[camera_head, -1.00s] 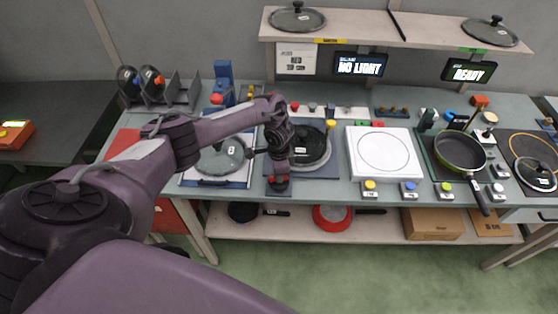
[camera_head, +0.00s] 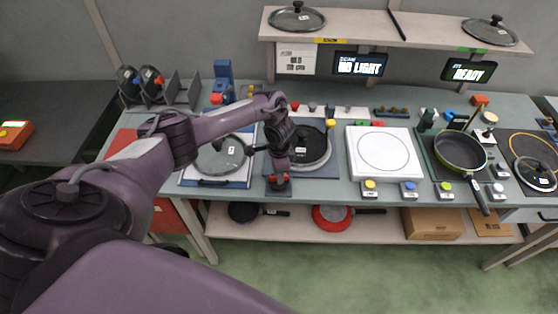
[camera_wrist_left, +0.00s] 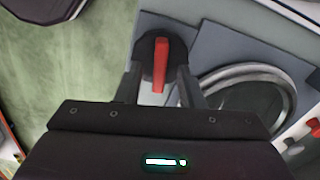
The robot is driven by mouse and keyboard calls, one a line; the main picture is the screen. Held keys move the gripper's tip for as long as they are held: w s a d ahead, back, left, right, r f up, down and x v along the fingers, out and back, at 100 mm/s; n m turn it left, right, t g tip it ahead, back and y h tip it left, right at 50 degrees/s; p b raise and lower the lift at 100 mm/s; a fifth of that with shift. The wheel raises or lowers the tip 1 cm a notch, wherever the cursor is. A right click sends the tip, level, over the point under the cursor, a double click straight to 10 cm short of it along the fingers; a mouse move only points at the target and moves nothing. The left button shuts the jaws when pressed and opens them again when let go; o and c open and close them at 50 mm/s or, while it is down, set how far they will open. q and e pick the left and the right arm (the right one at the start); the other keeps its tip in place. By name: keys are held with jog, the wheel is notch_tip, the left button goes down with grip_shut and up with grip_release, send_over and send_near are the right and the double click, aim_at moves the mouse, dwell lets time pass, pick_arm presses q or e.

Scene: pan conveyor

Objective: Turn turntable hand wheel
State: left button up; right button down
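The hand wheel is a dark round knob with a red bar handle (camera_wrist_left: 160,62). In the head view it sits at the bench's front edge (camera_head: 279,184), just below my left gripper (camera_head: 279,170). In the left wrist view the gripper's fingers (camera_wrist_left: 158,84) are apart, one on each side of the red bar, with visible gaps. The gripper looks open and holds nothing. The turntable plate (camera_head: 328,169) lies behind and to the right of the wheel, with a dark round pan (camera_head: 315,146) on it, partly hidden by my arm. My right gripper is not in view.
A lidded pan (camera_head: 218,157) stands left of the wheel. A white panel (camera_head: 383,153) and a green pan (camera_head: 459,150) lie to the right. One screen (camera_head: 360,64) reads "NO LIGHT", another (camera_head: 469,70) "READY". A lower shelf (camera_head: 385,228) holds pans and boxes.

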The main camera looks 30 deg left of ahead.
pick_arm(q)
notch_tip(320, 180, up, 7)
jog(key=shift+b, duration=0.45)
